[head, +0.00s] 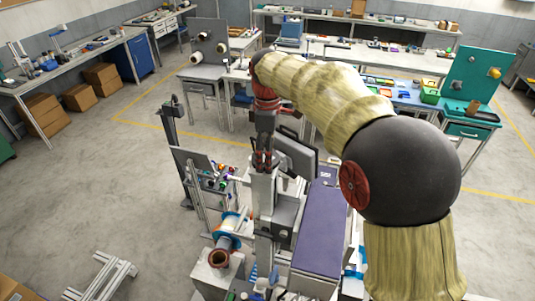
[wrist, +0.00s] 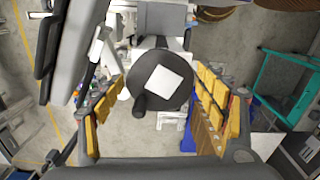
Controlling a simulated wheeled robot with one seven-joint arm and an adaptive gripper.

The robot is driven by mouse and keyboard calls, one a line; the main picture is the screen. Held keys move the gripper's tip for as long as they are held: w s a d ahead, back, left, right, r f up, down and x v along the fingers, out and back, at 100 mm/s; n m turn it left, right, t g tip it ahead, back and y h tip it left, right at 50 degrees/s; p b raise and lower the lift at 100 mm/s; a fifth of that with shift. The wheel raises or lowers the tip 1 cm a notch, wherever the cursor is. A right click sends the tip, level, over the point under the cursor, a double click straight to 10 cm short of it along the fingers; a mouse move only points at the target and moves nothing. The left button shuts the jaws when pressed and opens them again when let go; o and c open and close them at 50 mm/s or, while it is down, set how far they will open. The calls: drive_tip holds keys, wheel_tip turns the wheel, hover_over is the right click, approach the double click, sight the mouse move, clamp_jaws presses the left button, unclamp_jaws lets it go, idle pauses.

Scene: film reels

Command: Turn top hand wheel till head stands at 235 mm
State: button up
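The top hand wheel (wrist: 160,82) is a dark round disc with a white square patch on its face, seen from above in the wrist view. Its dark crank knob (wrist: 140,103) sticks out at the lower left of the disc. My gripper (wrist: 160,86) is open, with one yellow-padded finger left and one right of the wheel; gaps show on both sides, and I cannot tell the height between them. In the head view my gripper (head: 262,160) points down over the top of a grey column (head: 264,200); the wheel cannot be made out there. No 235 mm reading is legible.
A dark flat screen-like panel (head: 296,153) stands close right of my gripper. A purple-topped bed (head: 322,230) lies right of the column. A reel with blue flanges (head: 229,222) sits at its left. Open floor (head: 100,185) lies further left.

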drive_tip(key=c, duration=0.8)
drive_tip(key=shift+m, duration=0.4)
drive_tip(key=m, duration=0.3)
drive_tip(key=shift+s, duration=0.1)
drive_tip(key=m, duration=0.3)
drive_tip(key=shift+a+m, duration=0.1)
drive_tip(key=shift+m, duration=0.2)
drive_tip(key=m, duration=0.6)
drive_tip(key=shift+s+a+m, duration=0.15)
drive_tip(key=shift+a+m, duration=0.05)
drive_tip(key=shift+m, duration=0.1)
drive_tip(key=o, duration=1.2)
